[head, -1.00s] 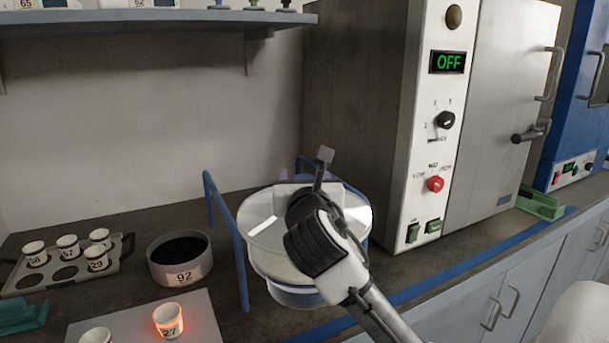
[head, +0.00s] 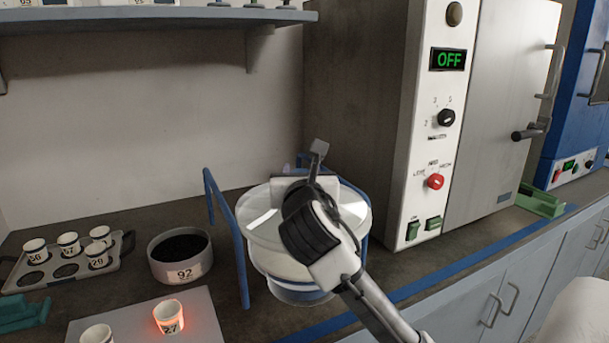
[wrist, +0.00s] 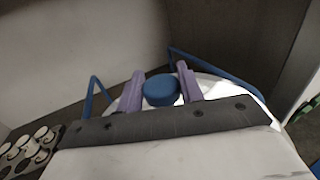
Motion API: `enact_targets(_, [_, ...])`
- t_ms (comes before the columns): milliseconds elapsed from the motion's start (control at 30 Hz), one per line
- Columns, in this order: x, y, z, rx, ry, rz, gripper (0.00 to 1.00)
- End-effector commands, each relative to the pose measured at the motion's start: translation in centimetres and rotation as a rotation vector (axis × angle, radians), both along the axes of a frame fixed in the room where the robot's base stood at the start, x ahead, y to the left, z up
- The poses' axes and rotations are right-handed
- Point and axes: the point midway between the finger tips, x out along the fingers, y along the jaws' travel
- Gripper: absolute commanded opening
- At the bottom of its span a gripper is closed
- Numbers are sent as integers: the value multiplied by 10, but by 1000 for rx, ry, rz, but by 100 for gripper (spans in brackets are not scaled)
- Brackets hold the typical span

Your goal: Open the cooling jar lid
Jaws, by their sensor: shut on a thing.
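The cooling jar (head: 290,270) stands on the bench in the middle of the head view, between blue rails. Its wide, pale, glassy lid (head: 258,225) is over the jar's top; my arm covers its right part. I cannot tell for certain whether the lid touches the rim. In the wrist view, my gripper (wrist: 160,88) has its two purple fingers on either side of the lid's round blue knob (wrist: 161,90) and is shut on it.
A blue rail (head: 227,235) stands close to the jar's left. A dark-filled pan marked 92 (head: 180,262), a rack of cups (head: 60,275) and a glowing cup marked 27 (head: 168,318) are further left. A tall oven (head: 430,130) reading OFF stands close on the right.

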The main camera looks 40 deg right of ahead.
Motion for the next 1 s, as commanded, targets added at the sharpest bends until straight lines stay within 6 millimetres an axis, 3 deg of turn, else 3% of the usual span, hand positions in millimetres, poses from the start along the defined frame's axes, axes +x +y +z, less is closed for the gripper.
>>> enact_targets(100, [31, -6, 1, 2, 1, 2, 0])
enact_targets(300, [70, -16, 2, 1, -1, 1, 0])
enact_targets(700, [79, -19, 1, -2, -1, -1, 0])
enact_targets(733, [79, -19, 1, -2, -1, -1, 40])
enact_targets(867, [79, -19, 1, -1, 0, -1, 57])
enact_targets(1000, [79, -19, 0, -1, -1, -1, 57])
